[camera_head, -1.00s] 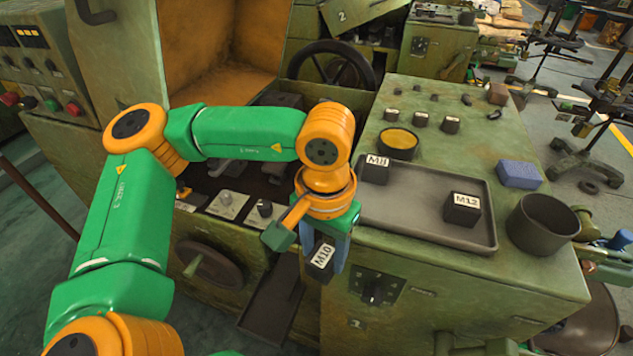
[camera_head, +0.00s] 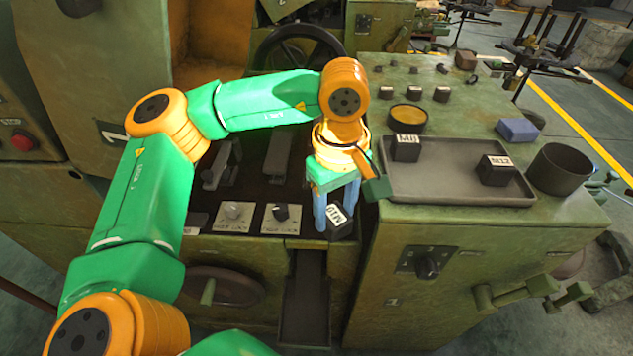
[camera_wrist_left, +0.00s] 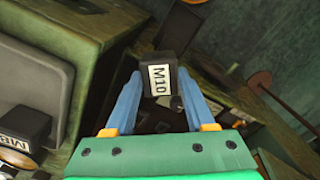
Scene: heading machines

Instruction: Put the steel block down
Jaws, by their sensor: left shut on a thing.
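A dark steel block labelled M10 (camera_head: 339,222) is held between the blue fingers of my left gripper (camera_head: 334,212). The block hangs tilted in the air in front of the machine, left of the cabinet top. In the left wrist view the M10 block (camera_wrist_left: 160,80) sits between the fingertips of the gripper (camera_wrist_left: 158,90), its label facing the camera. My left gripper is shut on it. Two similar dark blocks, M11 (camera_head: 405,148) and M12 (camera_head: 495,170), stand on the grey tray (camera_head: 445,193). My right gripper is not in view.
The tray lies on the green cabinet top (camera_head: 470,110), with bare room between M11 and M12. A dark round pot (camera_head: 558,170), a blue block (camera_head: 517,130) and a yellow-topped tin (camera_head: 408,118) stand around it. A chute (camera_head: 305,295) opens below.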

